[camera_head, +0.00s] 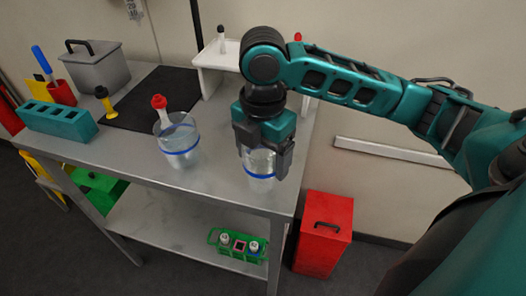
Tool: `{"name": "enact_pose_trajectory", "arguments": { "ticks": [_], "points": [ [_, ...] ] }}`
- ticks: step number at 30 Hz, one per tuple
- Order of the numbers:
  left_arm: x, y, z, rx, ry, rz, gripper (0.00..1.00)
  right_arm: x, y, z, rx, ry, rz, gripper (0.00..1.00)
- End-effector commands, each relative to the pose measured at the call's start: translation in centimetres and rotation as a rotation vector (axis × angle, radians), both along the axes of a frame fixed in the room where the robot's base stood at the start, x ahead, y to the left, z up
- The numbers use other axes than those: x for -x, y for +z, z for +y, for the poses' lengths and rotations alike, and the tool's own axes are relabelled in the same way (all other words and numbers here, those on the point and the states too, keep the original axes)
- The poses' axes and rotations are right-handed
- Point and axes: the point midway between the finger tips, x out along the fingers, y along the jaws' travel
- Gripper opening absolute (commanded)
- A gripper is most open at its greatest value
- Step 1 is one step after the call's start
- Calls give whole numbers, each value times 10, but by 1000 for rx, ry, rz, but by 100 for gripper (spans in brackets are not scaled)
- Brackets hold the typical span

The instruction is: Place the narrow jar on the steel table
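My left gripper is not in view.
A teal block rack (60,121), black mat (150,99), grey lidded box (96,70) and white stand (212,59) are further left and back. A red box (323,235) is on the floor.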

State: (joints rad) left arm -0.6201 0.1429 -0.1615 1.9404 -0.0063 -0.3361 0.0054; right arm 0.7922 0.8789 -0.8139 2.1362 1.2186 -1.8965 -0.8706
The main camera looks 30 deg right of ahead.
Motion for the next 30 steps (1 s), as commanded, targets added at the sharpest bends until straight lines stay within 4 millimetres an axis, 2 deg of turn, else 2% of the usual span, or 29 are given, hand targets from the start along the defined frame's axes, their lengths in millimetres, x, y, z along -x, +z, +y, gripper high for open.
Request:
{"name": "enact_pose_trajectory", "arguments": {
  "ticks": [1,6,14,20,27,30],
  "points": [
    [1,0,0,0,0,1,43,0,0,0,0,0,0,86],
    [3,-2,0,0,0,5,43,0,0,0,0,0,0,100],
    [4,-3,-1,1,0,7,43,0,2,0,-1,0,-2,100],
    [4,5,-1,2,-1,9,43,-1,33,0,-2,1,-5,100],
    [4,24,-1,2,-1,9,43,-1,92,0,1,0,-6,100],
    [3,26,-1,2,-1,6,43,-1,104,0,2,-1,-4,100]
  ]
}}
